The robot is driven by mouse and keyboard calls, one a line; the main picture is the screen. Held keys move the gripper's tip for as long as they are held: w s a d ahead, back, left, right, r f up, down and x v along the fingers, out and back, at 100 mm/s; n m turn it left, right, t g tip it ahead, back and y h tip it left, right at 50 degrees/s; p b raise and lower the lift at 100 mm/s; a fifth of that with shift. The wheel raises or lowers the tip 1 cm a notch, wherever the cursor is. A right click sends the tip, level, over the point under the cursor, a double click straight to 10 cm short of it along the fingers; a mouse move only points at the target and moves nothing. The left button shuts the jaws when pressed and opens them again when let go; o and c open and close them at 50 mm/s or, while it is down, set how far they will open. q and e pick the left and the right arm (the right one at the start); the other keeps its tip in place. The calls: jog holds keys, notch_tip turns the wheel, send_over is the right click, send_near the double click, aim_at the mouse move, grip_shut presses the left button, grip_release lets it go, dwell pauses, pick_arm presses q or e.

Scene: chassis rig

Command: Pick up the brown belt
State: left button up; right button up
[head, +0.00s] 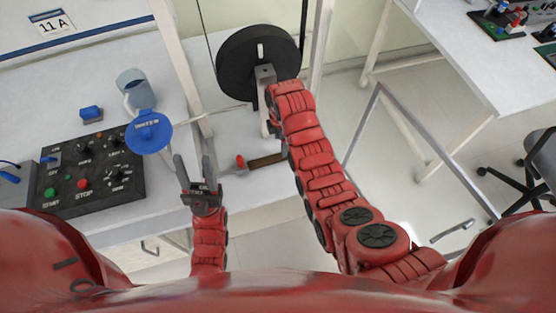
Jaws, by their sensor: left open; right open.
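A short brown strip (267,160), which looks like the brown belt, lies on the white table in the middle of the head view. A small red piece sits at its left end, and my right arm comes close to its right end. My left gripper (194,156) is open and empty, its two grey fingers pointing up the picture, to the left of the brown strip and apart from it. My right arm reaches up past the strip towards the black wheel (232,76). I cannot make out my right gripper's fingers; they seem hidden behind the arm.
A grey bracket (265,74) stands by the wheel. On the left are a control box (92,172) with buttons, a blue round-topped item (149,132), a clear jug (134,88) and a small blue block (91,113). Floor shows on the right, with another table (470,62).

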aim_at(278, 158)
jog(key=shift+w+f+p, duration=0.1)
jog(key=shift+f+p, duration=0.5)
jog(key=shift+f, duration=3.45)
jog(key=shift+c, duration=0.2)
grip_shut()
